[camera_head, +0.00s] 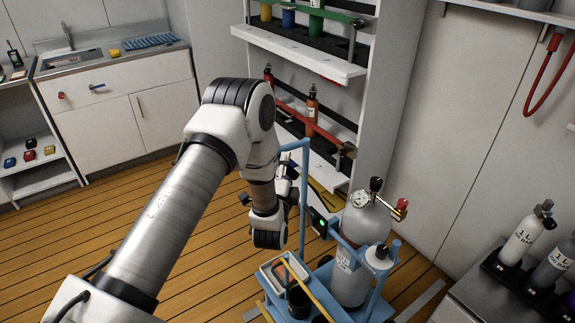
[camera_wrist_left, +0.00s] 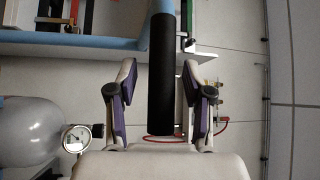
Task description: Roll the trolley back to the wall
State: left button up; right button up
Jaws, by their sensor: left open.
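The blue trolley (camera_head: 303,190) stands on the wooden floor at the lower right of centre in the head view, carrying a large grey gas cylinder (camera_head: 364,222) with a gauge. My left gripper (camera_head: 288,178) is beside the trolley's tall blue handle frame, partly hidden by my own wrist. In the left wrist view, the open fingers of the left gripper (camera_wrist_left: 160,82) lie on either side of a black handle grip (camera_wrist_left: 160,40) on a blue bar, with gaps visible on both sides. The cylinder (camera_wrist_left: 28,132) also shows there at the left. My right gripper is not in view.
A shelf rack (camera_head: 310,57) with bottles stands behind the trolley. A pale wall (camera_head: 460,130) is to its right, and a counter with small cylinders (camera_head: 523,240) is at the right edge. A sink cabinet (camera_head: 120,90) is at the back left. Open floor lies at the left.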

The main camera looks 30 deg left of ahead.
pick_arm(q)
jog(key=shift+a, duration=0.35)
jog(key=shift+d, duration=0.25)
grip_shut()
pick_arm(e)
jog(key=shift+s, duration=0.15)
pick_arm(q)
jog(key=shift+w+r, duration=0.1)
